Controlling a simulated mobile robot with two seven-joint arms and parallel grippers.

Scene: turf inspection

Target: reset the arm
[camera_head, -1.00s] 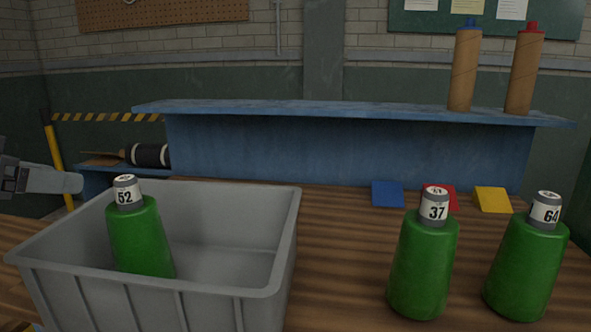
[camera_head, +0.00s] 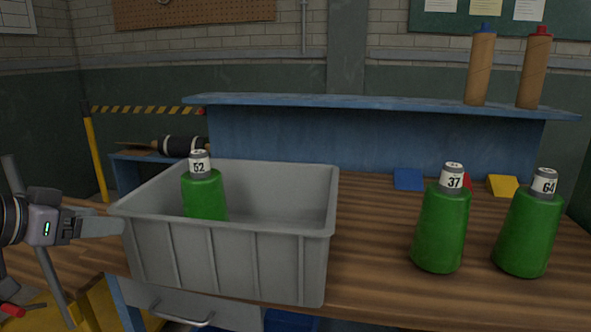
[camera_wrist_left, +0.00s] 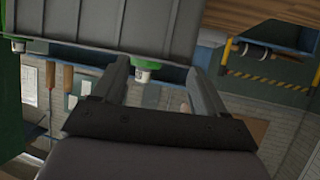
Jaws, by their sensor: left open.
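My left gripper (camera_head: 112,226) is at the left of the head view, beside the left wall of the grey bin. In the left wrist view its two fingers (camera_wrist_left: 158,82) stand apart with nothing between them. The grey bin (camera_head: 235,255) stands on the wooden workbench; it also shows in the left wrist view (camera_wrist_left: 100,22). A green bottle labelled 52 (camera_head: 204,195) stands upright inside the bin, its lower part hidden by the front wall. Green bottles labelled 37 (camera_head: 441,232) and 64 (camera_head: 528,232) stand on the bench at the right. My right gripper is not in view.
A blue shelf (camera_head: 370,104) behind the bench holds two brown tubes, one blue-capped (camera_head: 481,70) and one red-capped (camera_head: 533,72). Blue (camera_head: 408,179), red (camera_head: 467,181) and yellow (camera_head: 503,186) squares lie at the bench's back. Bare bench (camera_head: 375,230) lies between bin and bottle 37.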

